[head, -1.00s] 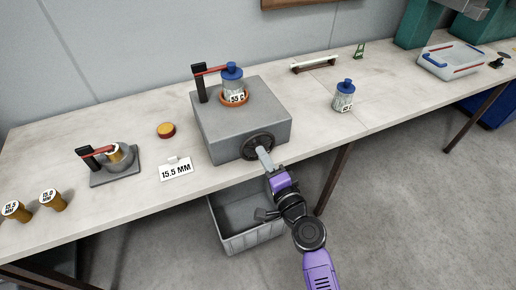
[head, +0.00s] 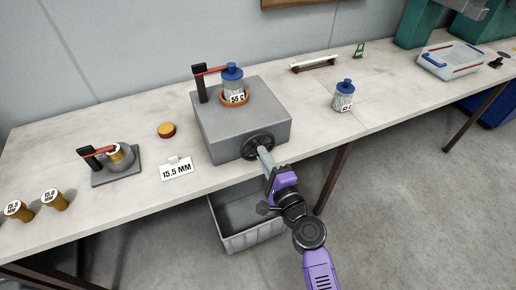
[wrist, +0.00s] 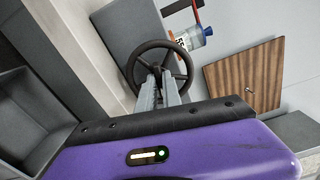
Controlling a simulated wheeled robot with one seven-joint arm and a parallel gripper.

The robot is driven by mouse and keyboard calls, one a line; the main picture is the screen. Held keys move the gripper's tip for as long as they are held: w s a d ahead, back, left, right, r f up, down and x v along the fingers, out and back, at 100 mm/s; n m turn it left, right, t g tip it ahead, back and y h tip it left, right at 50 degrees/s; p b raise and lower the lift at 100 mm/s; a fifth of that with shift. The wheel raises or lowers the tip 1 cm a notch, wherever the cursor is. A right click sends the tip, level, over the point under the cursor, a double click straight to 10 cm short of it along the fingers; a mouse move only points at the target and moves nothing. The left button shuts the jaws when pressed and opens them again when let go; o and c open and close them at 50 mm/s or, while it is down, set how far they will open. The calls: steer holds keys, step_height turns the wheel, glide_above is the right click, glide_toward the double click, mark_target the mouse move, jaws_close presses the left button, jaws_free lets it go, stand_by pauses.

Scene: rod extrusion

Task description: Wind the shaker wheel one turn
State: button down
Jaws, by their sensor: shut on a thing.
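The shaker is a grey box (head: 225,118) on the bench. Its dark spoked wheel (head: 258,147) is on the front face, and it also shows in the wrist view (wrist: 134,66). A clear bottle with a blue cap (head: 232,78), labelled 55, stands in an orange ring on top, under a red lever clamp (head: 208,71). My gripper (head: 264,157) reaches up to the wheel from the front. In the wrist view its fingers (wrist: 160,84) are shut on the wheel's hub area; the exact contact is partly hidden.
A grey bin (head: 240,222) stands below the bench front, close to my arm. A second blue-capped bottle (head: 343,97) stands to the right. A 15.5 MM sign (head: 177,169), a yellow-red puck (head: 166,130) and a small clamp fixture (head: 115,163) are to the left.

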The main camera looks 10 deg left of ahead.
steer(key=shift+m, duration=0.9)
steer(key=shift+m+p, duration=0.3)
steer(key=shift+m, duration=0.7)
steer(key=shift+m, duration=1)
steer(key=shift+m+p, duration=0.45)
steer(key=shift+m, duration=0.55)
